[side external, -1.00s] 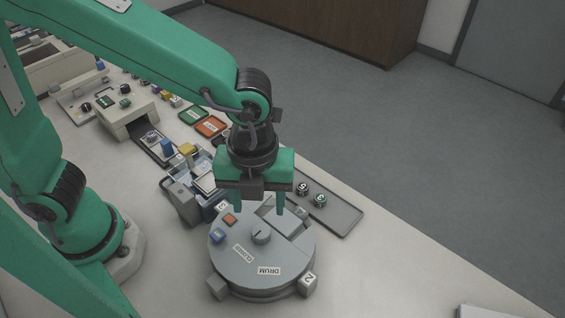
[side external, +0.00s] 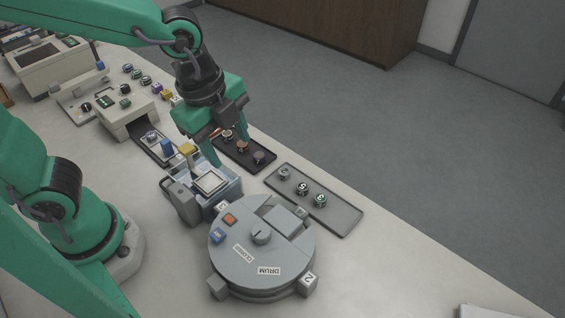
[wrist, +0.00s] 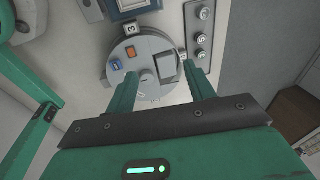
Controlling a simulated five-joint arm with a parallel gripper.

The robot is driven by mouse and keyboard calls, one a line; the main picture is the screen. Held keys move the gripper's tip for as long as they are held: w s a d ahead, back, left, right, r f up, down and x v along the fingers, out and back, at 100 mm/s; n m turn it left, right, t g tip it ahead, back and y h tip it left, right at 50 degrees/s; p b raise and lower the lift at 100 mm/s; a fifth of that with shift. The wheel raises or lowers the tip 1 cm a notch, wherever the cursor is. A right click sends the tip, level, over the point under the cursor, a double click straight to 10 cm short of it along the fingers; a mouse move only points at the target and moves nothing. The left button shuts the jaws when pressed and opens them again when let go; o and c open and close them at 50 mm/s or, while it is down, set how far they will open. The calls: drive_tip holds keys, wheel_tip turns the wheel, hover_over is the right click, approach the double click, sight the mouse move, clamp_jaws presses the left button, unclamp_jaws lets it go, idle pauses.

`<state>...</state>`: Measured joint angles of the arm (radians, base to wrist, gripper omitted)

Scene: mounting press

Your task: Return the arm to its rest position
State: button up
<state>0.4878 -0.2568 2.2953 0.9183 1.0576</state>
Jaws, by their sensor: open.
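My gripper (side external: 228,150) is open and empty. In the side view it hangs tilted above the bench, over the area of the blue-grey press unit and the dark tray, behind the round drum. In the wrist view its two green fingers (wrist: 163,88) are apart, with nothing between them but the drum and bench far below. The grey drum (side external: 272,262) lies flat on the bench, with an orange button, a blue button and a knob on top. It also shows in the wrist view (wrist: 128,75).
A grey tray (side external: 342,215) with several round pieces lies right of the drum. A dark tray (side external: 262,168) with round pieces lies behind it. The blue-grey unit (side external: 225,190) stands left of these trays. Several machines line the bench at back left.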

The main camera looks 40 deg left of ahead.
drive_tip(key=s+a+r+n+t, duration=0.1)
drive_tip(key=s+a+r+n, duration=0.1)
drive_tip(key=a+n, duration=0.5)
drive_tip(key=s+a+r+n+t+y, duration=0.1)
drive_tip(key=a+r+n+t, duration=0.1)
drive_tip(key=a+n, duration=0.4)
drive_tip(key=n, duration=0.4)
drive_tip(key=shift+s+a+r+n+t, duration=0.3)
drive_tip(key=shift+s+a+r+n, duration=0.05)
drive_tip(key=shift+a+r+n, duration=0.05)
